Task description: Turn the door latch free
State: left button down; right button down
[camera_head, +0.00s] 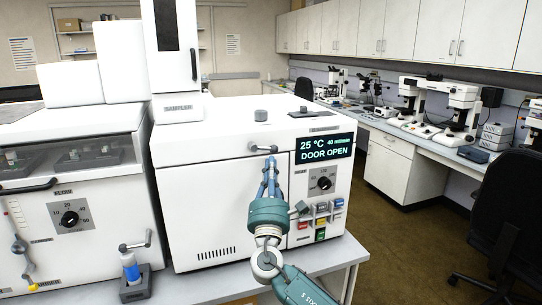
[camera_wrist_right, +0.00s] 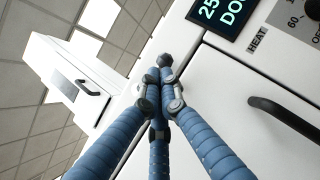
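The door latch (camera_head: 261,149) is a small grey lever on a pivot above the white oven's door (camera_head: 215,215). It lies roughly sideways, its right end at my fingertips. My right gripper (camera_head: 271,160) reaches up from below in front of the door. In the right wrist view its blue fingers (camera_wrist_right: 163,75) are drawn together around the latch's dark knob end (camera_wrist_right: 166,60), which shows between the tips. The door looks flush with its frame. A dark upright door handle (camera_wrist_right: 285,118) is clear of my fingers. My left gripper is not in view.
The oven display (camera_head: 325,149) reads 25 °C, 40 min, DOOR OPEN. A dial (camera_head: 323,183) and coloured buttons (camera_head: 320,221) sit below it. Open floor (camera_head: 400,235) lies right.

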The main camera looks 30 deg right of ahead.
aim_at(264, 148)
jog(key=shift+x, duration=1.1)
jog(key=n, duration=0.1)
jog(key=n+t+y+b, duration=0.1)
jog(key=shift+s+d+r+n+t, duration=0.1)
jog(key=shift+d+n+t, duration=0.15)
jog(key=shift+n+t, duration=0.05)
jog(key=shift+r+n+t+y+b, duration=0.2)
jog(key=shift+n+t+y+b, duration=0.25)
jog(key=shift+n, duration=0.35)
jog(key=shift+d+r+n+y, duration=0.15)
jog(key=shift+r+n+y, duration=0.15)
jog(key=shift+n+y, duration=0.25)
